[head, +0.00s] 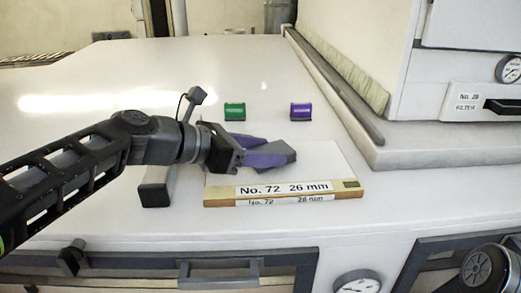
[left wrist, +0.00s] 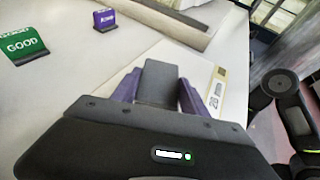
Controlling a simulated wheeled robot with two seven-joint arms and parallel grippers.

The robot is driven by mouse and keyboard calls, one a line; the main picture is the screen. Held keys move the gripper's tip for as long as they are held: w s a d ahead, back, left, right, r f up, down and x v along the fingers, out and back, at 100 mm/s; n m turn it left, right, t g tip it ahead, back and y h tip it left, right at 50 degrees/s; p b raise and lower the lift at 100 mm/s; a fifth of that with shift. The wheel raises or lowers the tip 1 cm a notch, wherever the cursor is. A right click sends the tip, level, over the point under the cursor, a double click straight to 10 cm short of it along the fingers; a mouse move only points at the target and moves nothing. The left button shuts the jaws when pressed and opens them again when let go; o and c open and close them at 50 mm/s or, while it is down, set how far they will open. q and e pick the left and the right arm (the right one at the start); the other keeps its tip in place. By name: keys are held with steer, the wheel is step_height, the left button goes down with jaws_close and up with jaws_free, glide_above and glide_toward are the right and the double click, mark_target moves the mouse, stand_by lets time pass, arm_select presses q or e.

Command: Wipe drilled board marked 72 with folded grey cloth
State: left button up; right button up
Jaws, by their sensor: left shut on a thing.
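The drilled board (head: 325,163) lies flat on the pale table, with a white top and a wooden front edge labelled "No. 72 26 mm". It also shows in the left wrist view (left wrist: 200,66), partly behind the fingers. My left gripper (head: 266,153) reaches in from the left over the board, its purple fingers shut on the folded grey cloth (head: 284,149). The cloth shows as a dark grey block between the fingers in the left wrist view (left wrist: 160,82). It is at or just above the board's top; I cannot tell whether it touches. My right gripper is not in view.
A green sign (head: 235,111), reading "GOOD" in the wrist view, and a purple sign (head: 301,111) stand behind the board. The white tunnel housing (head: 455,85) rises at right. The table's left side is clear.

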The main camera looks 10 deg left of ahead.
mark_target(283, 151)
arm_select(q)
steer(key=shift+w+d, duration=0.15)
steer(key=shift+d, duration=0.65)
steer(key=shift+w+d+f, duration=0.1)
steer(key=shift+w+d, duration=0.15)
steer(key=shift+d, duration=0.65)
steer(key=shift+w+d, duration=0.3)
steer(key=shift+d, duration=0.6)
steer(key=shift+w+d, duration=0.25)
steer(key=shift+d, duration=0.65)
steer(key=shift+a, duration=0.1)
steer(key=shift+s+a, duration=0.25)
steer(key=shift+a, duration=0.65)
steer(key=shift+s+a, duration=0.25)
steer(key=shift+a, duration=0.6)
steer(key=shift+a, duration=0.1)
